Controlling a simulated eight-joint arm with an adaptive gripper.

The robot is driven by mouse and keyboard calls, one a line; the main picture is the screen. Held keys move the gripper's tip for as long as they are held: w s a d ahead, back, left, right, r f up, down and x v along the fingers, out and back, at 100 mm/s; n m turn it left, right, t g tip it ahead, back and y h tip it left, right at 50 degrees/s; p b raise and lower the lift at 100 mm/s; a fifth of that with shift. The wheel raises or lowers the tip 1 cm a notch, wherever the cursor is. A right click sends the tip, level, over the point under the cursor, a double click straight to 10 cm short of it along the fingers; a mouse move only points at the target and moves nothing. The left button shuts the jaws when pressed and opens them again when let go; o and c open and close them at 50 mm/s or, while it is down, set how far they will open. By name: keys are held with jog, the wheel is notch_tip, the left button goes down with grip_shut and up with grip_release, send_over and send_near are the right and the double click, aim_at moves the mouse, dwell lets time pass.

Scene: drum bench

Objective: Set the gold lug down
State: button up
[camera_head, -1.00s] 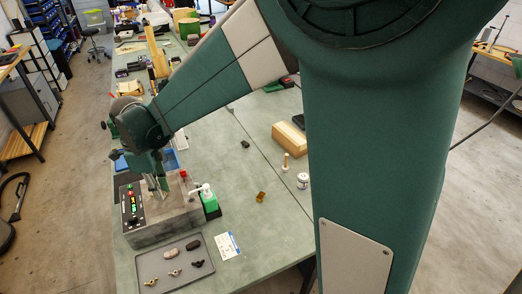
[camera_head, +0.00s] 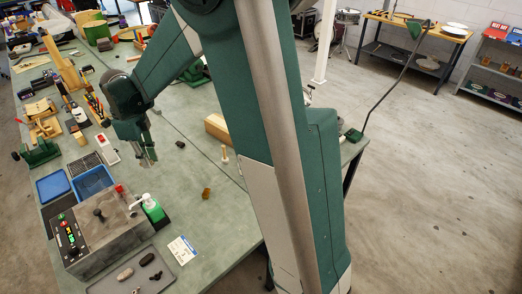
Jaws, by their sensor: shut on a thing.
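My gripper (camera_head: 148,152) points down over the green bench top (camera_head: 190,150), to the right of the blue trays and beyond the grey control box. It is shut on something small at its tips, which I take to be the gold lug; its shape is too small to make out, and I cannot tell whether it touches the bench. A separate amber-brown piece (camera_head: 206,193) lies on the bench to the right, apart from my gripper.
The grey control box (camera_head: 110,232), blue tray (camera_head: 92,182), green-based bottle (camera_head: 151,208) and white card (camera_head: 182,249) lie nearer. A grey parts tray (camera_head: 165,283) is partly cut off. A wooden block (camera_head: 216,128) and small peg (camera_head: 224,154) stand right.

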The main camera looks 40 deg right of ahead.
jog(key=s+d+m, duration=0.2)
jog(key=d+m, duration=0.1)
jog(key=d, duration=1.5)
jog(key=s+d+m, duration=0.3)
jog(key=d, duration=1.4)
jog(key=s+d+m, duration=0.2)
jog(key=d+m, duration=0.2)
jog(key=d, duration=1.4)
notch_tip(320, 180, down, 12)
jog(key=shift+w+r, duration=0.15)
jog(key=shift+r, duration=0.1)
jog(key=shift+f, duration=0.1)
jog(key=shift+f, duration=3.05)
jog(key=shift+f, duration=0.1)
jog(key=shift+f, duration=1.75)
